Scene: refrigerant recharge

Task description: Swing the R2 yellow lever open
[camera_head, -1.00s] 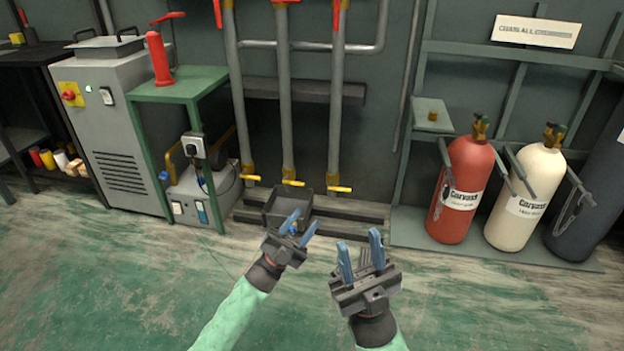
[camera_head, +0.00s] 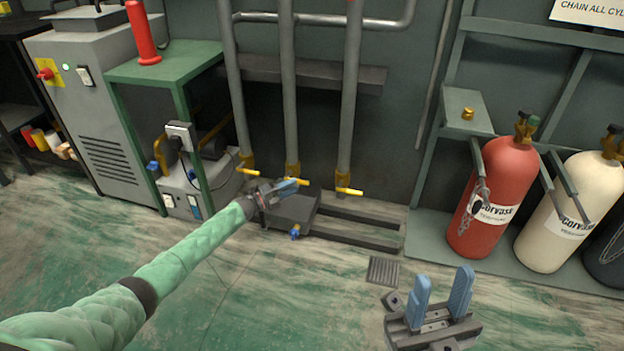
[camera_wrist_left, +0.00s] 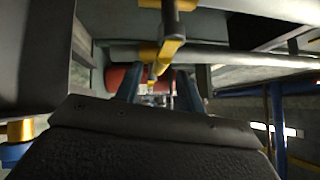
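Three grey vertical pipes end low in yellow-handled valves: a left lever (camera_head: 248,171), a middle lever (camera_head: 302,182) and a right lever (camera_head: 349,191). I see no R2 label. My left gripper (camera_head: 292,186) is at the middle lever and partly hides it. In the left wrist view, the blue fingers (camera_wrist_left: 158,88) are apart, with a yellow valve handle (camera_wrist_left: 171,48) ahead, seen between and above them. Contact cannot be told. My right gripper (camera_head: 442,300) is open and empty, low in front of the floor, away from the valves.
A dark box (camera_head: 290,209) with a blue fitting (camera_head: 295,231) sits below the pipes, partly behind my left gripper. A red cylinder (camera_head: 493,200) and a cream cylinder (camera_head: 566,215) stand chained at right. A green stand (camera_head: 165,62) is at left.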

